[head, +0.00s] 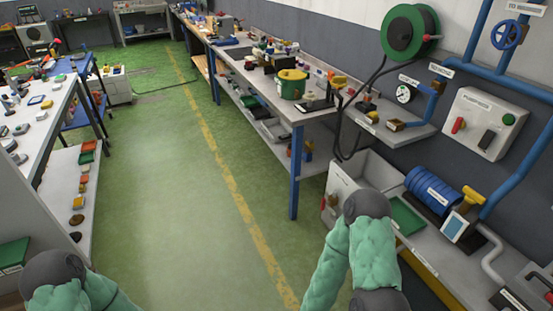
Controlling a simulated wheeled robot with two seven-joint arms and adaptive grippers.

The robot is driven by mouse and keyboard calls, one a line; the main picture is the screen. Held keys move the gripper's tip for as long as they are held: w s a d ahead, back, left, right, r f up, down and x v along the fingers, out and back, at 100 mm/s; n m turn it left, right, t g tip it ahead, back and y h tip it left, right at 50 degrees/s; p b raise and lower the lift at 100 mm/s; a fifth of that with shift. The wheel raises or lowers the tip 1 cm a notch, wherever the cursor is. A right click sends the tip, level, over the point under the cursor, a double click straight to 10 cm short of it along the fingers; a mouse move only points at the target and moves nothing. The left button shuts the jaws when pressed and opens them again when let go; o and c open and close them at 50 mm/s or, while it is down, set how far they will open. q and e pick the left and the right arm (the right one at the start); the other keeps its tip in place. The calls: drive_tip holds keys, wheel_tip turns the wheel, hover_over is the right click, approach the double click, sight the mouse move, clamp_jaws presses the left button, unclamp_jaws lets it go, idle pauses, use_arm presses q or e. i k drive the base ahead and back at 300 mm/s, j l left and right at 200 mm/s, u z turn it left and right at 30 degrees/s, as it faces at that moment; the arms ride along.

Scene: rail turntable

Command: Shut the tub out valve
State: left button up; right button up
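No label that I can read marks the tub out valve, so I cannot tell which fitting it is. A yellow-handled fitting (472,196) sits on the blue pipe beside the blue ribbed motor (430,187). My green-sleeved arms show at the bottom left and bottom centre-right; the right one covers part of the box. Neither gripper's fingers are visible.
A pump switch box (482,124) with a red lever and a blue handwheel (508,35) are on the right wall. A long workbench (300,112) runs away behind the box. Shelving (55,150) stands at left. The green floor (170,190) between is clear.

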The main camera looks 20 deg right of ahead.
sight(324, 203)
drive_tip(key=i+j+z, duration=0.2)
drive_tip(key=i, duration=0.3)
drive_tip(key=i+z, duration=0.2)
drive_tip(key=i, duration=0.3)
drive_tip(key=i+j+z, duration=0.25)
drive_tip(key=i, duration=0.2)
drive_tip(key=i+j+z, duration=0.2)
drive_tip(key=i+j, duration=0.15)
drive_tip(key=i+j+z, duration=0.75)
drive_tip(key=i+j, duration=0.2)
drive_tip(key=j, duration=0.2)
